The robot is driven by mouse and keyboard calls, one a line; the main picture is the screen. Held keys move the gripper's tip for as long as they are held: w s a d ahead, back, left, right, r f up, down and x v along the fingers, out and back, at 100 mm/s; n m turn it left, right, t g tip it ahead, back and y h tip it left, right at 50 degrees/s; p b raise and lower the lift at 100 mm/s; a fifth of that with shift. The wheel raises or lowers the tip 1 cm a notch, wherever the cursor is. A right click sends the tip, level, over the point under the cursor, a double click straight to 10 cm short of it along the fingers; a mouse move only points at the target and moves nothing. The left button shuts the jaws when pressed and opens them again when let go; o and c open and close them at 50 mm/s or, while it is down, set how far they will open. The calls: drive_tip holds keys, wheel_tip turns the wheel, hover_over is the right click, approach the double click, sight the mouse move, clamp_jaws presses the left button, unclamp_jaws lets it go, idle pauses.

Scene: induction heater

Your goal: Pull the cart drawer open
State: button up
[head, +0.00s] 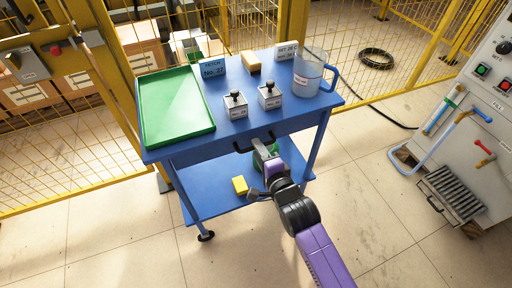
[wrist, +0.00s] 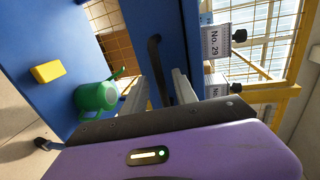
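The blue cart (head: 221,179) stands in the middle of the head view. Its drawer front (head: 226,146) lies just under the top and looks flush with the cart. The dark bar handle (head: 242,148) is on this front, partly hidden by my gripper in the head view. My gripper (head: 264,151) is at the handle. In the wrist view the two grey fingers (wrist: 160,84) are apart, with the dark handle (wrist: 155,58) showing between them. I see a gap beside the handle; whether a finger touches it I cannot tell.
The cart top holds a green tray (head: 176,105), two small labelled boxes, a sponge-like block and a clear jug (head: 309,74). The lower shelf holds a yellow block (head: 240,185) and a green watering can (wrist: 97,95). A machine stands right. Floor before the cart is clear.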

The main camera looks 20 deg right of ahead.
drive_tip(key=shift+x, duration=1.2)
clamp_jaws()
idle(0.6)
